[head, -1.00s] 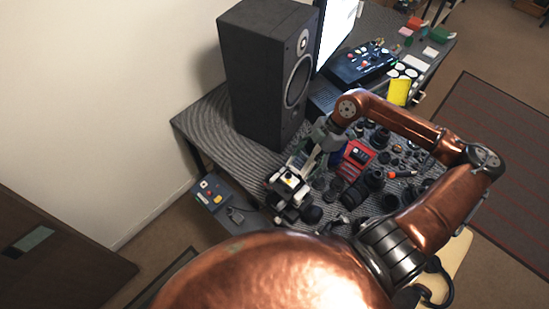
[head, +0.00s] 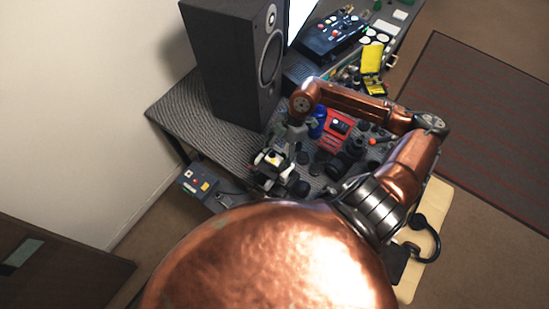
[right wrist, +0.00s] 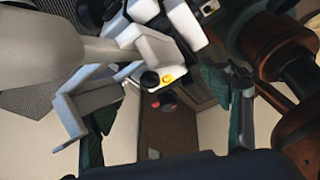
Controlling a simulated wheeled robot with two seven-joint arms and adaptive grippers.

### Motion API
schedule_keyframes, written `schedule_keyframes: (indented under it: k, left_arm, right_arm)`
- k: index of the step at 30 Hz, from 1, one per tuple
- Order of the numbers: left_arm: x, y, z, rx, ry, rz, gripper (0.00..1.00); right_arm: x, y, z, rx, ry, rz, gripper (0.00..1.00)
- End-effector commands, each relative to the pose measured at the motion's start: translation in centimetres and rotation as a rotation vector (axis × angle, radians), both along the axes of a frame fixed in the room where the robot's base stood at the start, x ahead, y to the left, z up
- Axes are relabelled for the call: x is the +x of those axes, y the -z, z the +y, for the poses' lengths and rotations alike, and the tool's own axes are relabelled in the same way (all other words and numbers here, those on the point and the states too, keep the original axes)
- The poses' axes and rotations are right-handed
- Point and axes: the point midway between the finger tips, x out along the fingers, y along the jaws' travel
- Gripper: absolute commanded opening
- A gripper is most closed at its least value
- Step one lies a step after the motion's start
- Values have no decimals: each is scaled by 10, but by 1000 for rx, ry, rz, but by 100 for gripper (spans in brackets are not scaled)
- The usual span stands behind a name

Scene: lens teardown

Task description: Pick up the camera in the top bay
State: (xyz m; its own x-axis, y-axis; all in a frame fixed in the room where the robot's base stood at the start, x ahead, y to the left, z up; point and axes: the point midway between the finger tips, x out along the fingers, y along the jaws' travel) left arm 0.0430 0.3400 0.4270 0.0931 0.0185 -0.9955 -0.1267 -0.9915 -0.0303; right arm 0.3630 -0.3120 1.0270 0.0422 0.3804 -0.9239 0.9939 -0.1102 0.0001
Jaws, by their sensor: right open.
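A white-and-black object with a small yellow spot (head: 272,161) sits near the table's front left edge in the head view. It may be the camera, but I cannot be sure. My right gripper (right wrist: 158,112) is open, with its grey fingers spread wide in the right wrist view. White parts with a yellow button (right wrist: 168,75) and a black round knob show between and above the fingers, and nothing is clearly gripped. In the head view the grey right gripper hangs from the copper wrist just behind the white-and-black object, partly hidden. My left gripper is not in view.
A tall black speaker (head: 232,60) stands on the striped table (head: 180,112) to the left. A red case (head: 334,134), a blue item (head: 317,122) and several dark lens parts crowd the right. Bare tabletop shows left of the speaker.

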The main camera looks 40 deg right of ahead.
Motion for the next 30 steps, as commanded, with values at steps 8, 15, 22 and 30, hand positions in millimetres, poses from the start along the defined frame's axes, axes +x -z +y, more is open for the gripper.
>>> schedule_keyframes:
  k: [8,15,22,30]
  left_arm:
    - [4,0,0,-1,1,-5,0]
    - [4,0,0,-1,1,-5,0]
    - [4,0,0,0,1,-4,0]
    - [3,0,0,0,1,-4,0]
  right_arm:
    - [0,0,-1,0,1,0,60]
    - [0,0,-1,0,1,0,44]
    - [0,0,-1,0,1,-1,28]
    - [0,-1,-1,0,1,-1,26]
